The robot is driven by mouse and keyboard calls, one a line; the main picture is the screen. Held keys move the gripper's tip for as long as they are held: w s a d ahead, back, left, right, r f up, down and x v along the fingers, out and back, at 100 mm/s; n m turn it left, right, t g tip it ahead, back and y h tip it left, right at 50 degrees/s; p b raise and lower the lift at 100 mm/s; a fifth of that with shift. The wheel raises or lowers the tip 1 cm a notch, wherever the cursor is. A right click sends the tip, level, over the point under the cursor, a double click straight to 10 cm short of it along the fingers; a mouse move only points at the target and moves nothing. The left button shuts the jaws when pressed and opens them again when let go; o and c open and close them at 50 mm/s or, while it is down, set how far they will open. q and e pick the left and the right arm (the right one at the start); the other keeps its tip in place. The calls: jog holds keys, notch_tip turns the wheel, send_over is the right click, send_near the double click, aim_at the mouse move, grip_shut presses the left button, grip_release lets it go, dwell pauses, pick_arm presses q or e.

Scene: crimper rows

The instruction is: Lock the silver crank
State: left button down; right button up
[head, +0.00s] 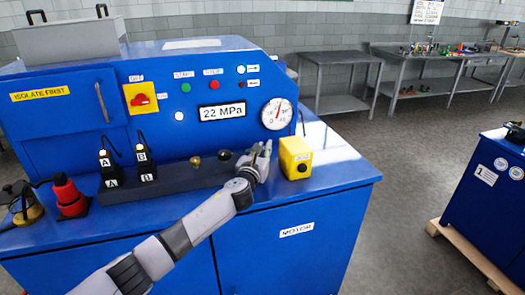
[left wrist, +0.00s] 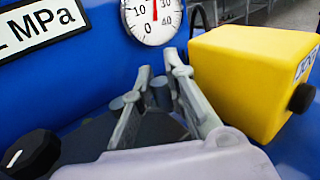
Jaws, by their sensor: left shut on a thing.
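My left gripper (head: 261,153) is at the right end of the dark block on the blue machine, just left of a yellow box. In the left wrist view its two fingers (left wrist: 160,85) are drawn close together on a small grey piece, which I take to be the silver crank. The fingers hide most of the crank, so its angle and whether it is locked cannot be told. My right gripper is not in view.
The yellow box (head: 295,158) stands close to the right of the gripper. A black knob (head: 224,155) and a brass knob (head: 195,161) are to its left. The gauge (head: 277,114) is behind. The blue top (head: 335,172) is clear at right.

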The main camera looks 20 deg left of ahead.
pick_arm(q)
jog(key=shift+w+n+y, duration=0.2)
jog(key=shift+n+y, duration=0.3)
jog(key=shift+y, duration=0.3)
jog(key=c, duration=1.6)
grip_release()
jog(key=shift+s, duration=0.1)
jog(key=s, duration=0.7)
jog(key=s+d, duration=0.1)
jog(key=s, duration=0.3)
jog(key=shift+s, duration=0.35)
